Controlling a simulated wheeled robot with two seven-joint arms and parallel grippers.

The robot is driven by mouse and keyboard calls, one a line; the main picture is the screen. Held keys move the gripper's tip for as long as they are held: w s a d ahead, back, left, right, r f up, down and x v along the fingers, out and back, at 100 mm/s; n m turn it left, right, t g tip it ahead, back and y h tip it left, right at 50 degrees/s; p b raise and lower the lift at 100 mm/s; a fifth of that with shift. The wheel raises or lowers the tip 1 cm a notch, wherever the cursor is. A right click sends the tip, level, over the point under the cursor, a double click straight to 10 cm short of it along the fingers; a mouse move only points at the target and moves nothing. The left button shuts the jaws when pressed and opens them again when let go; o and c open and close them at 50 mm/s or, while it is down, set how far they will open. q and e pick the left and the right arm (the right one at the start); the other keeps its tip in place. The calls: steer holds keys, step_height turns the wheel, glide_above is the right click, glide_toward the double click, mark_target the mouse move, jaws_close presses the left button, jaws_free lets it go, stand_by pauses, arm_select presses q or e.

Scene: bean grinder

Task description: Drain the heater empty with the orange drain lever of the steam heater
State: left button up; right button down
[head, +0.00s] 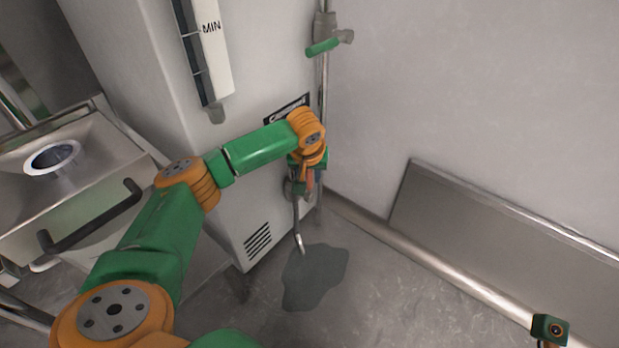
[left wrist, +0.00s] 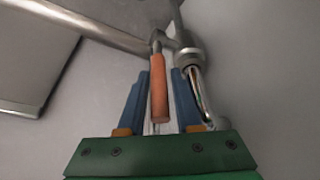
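The steam heater is the tall pale grey cabinet (head: 245,75) with a MIN level gauge (head: 211,40). Low on its right side, my left gripper (head: 304,180) covers most of the drain valve in the head view. In the left wrist view, the orange drain lever (left wrist: 159,90) stands between the blue fingers of my left gripper (left wrist: 160,75), with narrow gaps on both sides. The lever joins a metal valve (left wrist: 188,60). A curved drain spout (head: 298,235) points at the floor, above a dark wet patch (head: 314,277). My right gripper's fingers are not seen.
A green-handled valve (head: 322,47) sits higher on the pipe beside the wall. A metal machine with a black handle (head: 92,218) stands at left. A metal rail (head: 440,263) and a leaning grey panel (head: 500,225) run along the wall.

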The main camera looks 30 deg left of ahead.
arm_select(q)
jaws_close()
stand_by(1.4)
